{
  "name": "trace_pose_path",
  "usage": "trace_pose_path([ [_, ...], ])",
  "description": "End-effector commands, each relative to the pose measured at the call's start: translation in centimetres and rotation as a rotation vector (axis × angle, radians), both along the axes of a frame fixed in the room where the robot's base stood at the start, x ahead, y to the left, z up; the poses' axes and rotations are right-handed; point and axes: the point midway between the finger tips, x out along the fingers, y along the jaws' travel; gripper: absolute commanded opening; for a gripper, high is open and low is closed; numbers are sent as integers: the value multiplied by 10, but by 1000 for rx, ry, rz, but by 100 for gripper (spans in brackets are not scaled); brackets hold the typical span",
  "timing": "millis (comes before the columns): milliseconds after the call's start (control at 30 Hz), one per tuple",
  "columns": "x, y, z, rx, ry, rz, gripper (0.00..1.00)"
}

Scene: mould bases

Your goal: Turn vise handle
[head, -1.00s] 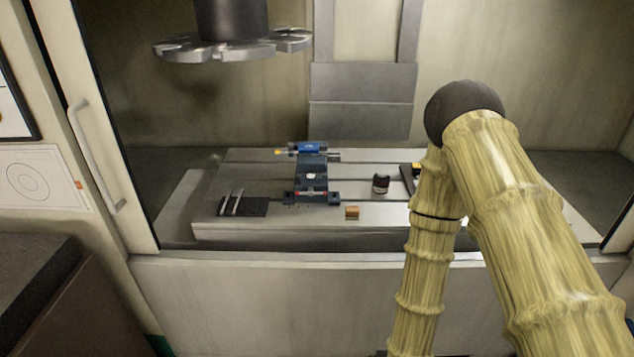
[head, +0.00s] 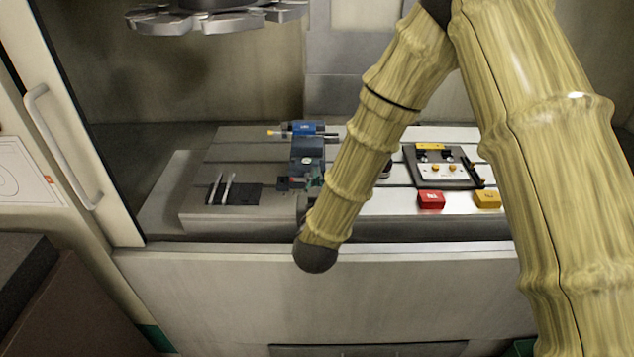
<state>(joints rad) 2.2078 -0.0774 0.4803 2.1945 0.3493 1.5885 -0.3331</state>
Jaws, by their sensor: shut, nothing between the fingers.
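The vise (head: 306,150) stands on the slotted machine table, with a blue block at its far end. A thin rod with a yellow tip (head: 270,133) runs crosswise at that blue end and looks like the vise handle. My arm bends at a dark round joint in front of the table. My gripper (head: 314,181) shows only as small dark parts at the near end of the vise, partly hidden by my arm. It looks shut and empty, and apart from the rod. I cannot tell whether it touches the vise's near jaw.
A dark plate with pale bars (head: 232,192) lies left of the vise. To the right are a panel with yellow parts (head: 446,167), a red block (head: 431,200) and a yellow block (head: 487,199). A toolholder disc (head: 215,18) hangs above. The machine's front wall (head: 220,295) edges the table.

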Motion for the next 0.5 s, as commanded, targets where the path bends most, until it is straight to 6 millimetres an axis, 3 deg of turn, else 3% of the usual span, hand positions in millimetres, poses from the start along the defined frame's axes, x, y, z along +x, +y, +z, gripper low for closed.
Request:
trace_pose_path([
  [400,70,-3,-1,1,1,-4,0],
  [500,69,-2,-13,0,4,-3,0],
])
